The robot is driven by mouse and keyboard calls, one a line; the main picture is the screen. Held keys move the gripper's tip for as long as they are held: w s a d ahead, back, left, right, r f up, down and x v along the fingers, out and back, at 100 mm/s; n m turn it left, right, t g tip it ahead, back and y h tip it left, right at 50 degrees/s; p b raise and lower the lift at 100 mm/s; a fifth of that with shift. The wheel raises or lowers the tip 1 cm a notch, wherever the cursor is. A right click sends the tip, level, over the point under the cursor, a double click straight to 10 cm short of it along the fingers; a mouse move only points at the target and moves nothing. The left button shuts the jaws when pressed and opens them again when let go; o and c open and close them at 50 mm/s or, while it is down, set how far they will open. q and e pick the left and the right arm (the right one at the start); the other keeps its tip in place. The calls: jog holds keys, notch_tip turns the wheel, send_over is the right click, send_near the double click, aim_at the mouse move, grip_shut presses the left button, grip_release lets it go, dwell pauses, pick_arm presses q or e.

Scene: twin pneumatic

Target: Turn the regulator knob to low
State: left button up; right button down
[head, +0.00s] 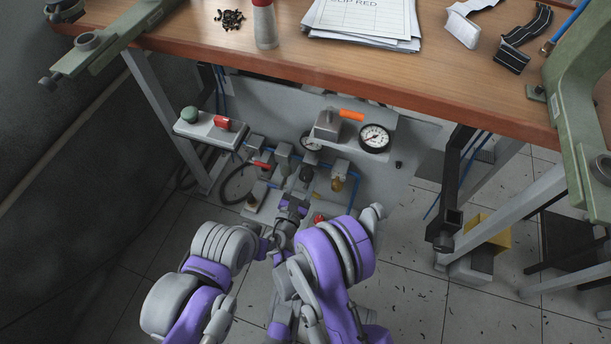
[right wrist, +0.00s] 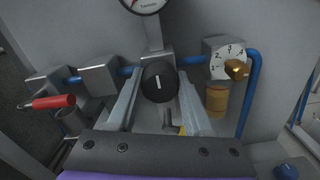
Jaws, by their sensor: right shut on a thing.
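The regulator knob (right wrist: 160,82) is a round black knob with a white line on its face. In the right wrist view the line stands nearly upright, below a gauge (right wrist: 146,4) cut off by the top edge. My right gripper (right wrist: 159,90) has one finger on each side of the knob and is shut on it. In the head view the gripper (head: 299,194) reaches under the bench to the small dark knob (head: 306,173). The scale around the knob is not readable. My left gripper does not show.
Right of the knob is a block with a numbered dial (right wrist: 232,57) and brass parts. A red-handled valve (right wrist: 53,102) is at left, with blue tubing between blocks. In the head view, a larger gauge (head: 374,138), an orange lever (head: 351,115) and the bench top (head: 330,62) are above.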

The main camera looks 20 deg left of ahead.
dwell(0.4)
jog(key=shift+c, duration=1.5)
grip_release()
